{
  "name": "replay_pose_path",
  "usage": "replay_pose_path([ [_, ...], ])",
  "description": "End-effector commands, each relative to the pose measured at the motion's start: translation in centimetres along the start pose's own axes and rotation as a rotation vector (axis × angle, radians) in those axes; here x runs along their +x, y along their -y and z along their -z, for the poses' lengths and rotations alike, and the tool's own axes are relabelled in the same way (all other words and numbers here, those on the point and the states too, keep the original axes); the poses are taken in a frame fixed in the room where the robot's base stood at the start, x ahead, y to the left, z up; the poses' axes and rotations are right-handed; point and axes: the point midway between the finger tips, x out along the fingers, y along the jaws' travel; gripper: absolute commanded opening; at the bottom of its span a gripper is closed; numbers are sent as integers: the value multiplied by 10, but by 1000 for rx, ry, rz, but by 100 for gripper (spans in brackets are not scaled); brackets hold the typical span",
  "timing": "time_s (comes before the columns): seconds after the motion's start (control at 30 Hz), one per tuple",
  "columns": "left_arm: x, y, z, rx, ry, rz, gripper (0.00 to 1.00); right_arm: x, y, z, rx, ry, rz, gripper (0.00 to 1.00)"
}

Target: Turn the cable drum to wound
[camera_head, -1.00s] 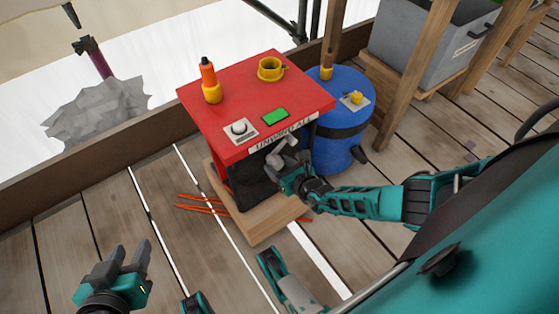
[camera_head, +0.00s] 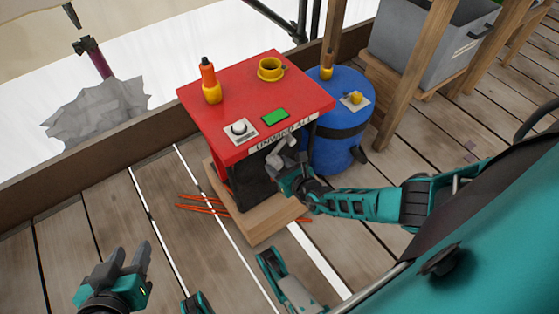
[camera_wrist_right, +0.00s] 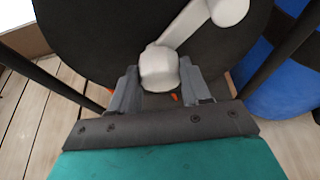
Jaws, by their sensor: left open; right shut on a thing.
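The cable drum is a dark disc (camera_wrist_right: 90,40) under the red-topped stand; in the head view its dark side (camera_head: 252,185) is partly hidden by my right arm. A light grey crank (camera_wrist_right: 190,25) runs from its hub to a handle knob (camera_wrist_right: 158,70). My right gripper (camera_head: 285,165) is at the front of the drum. In the right wrist view my right gripper (camera_wrist_right: 157,88) is shut on the crank handle, one finger on each side. My left gripper (camera_head: 128,262) is open and empty over the planks at the lower left.
The red top (camera_head: 225,125) carries an orange-and-yellow bottle (camera_head: 210,82), a yellow cup (camera_head: 270,69), a green block (camera_head: 275,117) and a white knob plate (camera_head: 240,130). A label reads "UNWIND ALL" (camera_head: 283,133). A blue barrel (camera_head: 335,145) stands close on the right. Orange strands (camera_head: 203,204) lie at left.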

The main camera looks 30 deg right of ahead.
Motion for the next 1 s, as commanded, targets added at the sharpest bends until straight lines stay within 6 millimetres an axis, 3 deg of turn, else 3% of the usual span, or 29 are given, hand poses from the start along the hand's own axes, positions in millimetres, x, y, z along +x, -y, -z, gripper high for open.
replay_pose_path([
  [0.6, 0, 0, -2, 1, 2, 1, 43, 0, -3, 2, -389, -2, 163, 0],
  [1.0, 0, 0, -2, 1, 6, 0, 43, 0, -3, 2, -504, -1, 210, 0],
])
